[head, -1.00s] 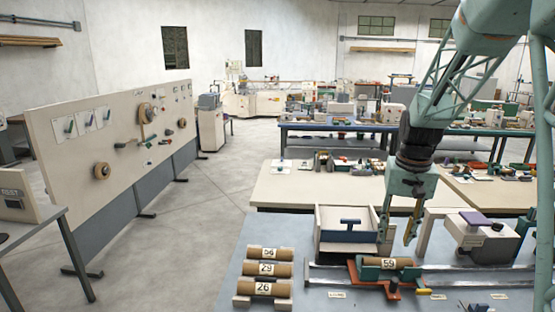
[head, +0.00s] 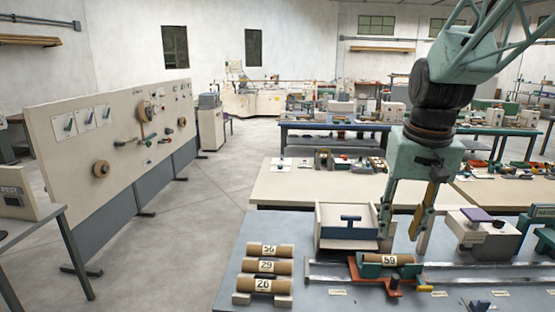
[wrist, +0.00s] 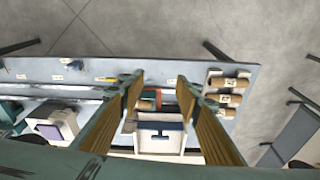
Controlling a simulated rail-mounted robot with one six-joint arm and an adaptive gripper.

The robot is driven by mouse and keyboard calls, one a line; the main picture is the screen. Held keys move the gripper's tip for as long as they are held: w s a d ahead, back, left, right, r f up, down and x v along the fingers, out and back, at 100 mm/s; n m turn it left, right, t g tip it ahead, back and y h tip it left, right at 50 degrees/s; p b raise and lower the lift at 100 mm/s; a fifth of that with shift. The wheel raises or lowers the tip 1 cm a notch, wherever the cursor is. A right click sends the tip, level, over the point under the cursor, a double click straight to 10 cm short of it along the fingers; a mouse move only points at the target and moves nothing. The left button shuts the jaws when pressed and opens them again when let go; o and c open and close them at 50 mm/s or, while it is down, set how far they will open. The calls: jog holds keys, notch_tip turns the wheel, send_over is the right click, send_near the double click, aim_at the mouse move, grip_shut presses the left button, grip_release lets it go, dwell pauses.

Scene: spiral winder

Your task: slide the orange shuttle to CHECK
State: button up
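The orange shuttle (head: 393,291) sits on a long metal rail on the grey-blue bench, cradling a brown roll marked 59 (head: 389,260) in green holders. In the wrist view part of the shuttle (wrist: 153,93) shows between my fingers, beyond their tips. My gripper (head: 402,236) is open and empty, pointing down above and behind the shuttle, apart from it. Its two long fingers also show in the wrist view (wrist: 159,88). Small pale labels lie in front of the rail, one left of the shuttle (head: 338,293) and others to its right (head: 440,294); their words are too small to read.
A pale open box with a blue handle (head: 348,234) stands behind the rail, close to my fingers. A white block with a purple top (head: 476,215) stands right. Stacked rolls marked 56, 29 and 26 (head: 263,286) lie left. The rail (head: 465,275) right of the shuttle looks clear.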

jog(key=s+a+b, duration=0.1)
jog(key=s+a, duration=0.1)
jog(key=s, duration=0.8)
jog(key=s+a+r+n+t+b, duration=0.1)
jog(key=s+a, duration=0.2)
jog(key=s, duration=0.7)
jog(key=s+a+r+n+t+b, duration=0.1)
jog(key=s+a, duration=0.1)
jog(key=s, duration=0.8)
jog(key=shift+s+a, duration=0.15)
jog(key=shift+a, duration=0.1)
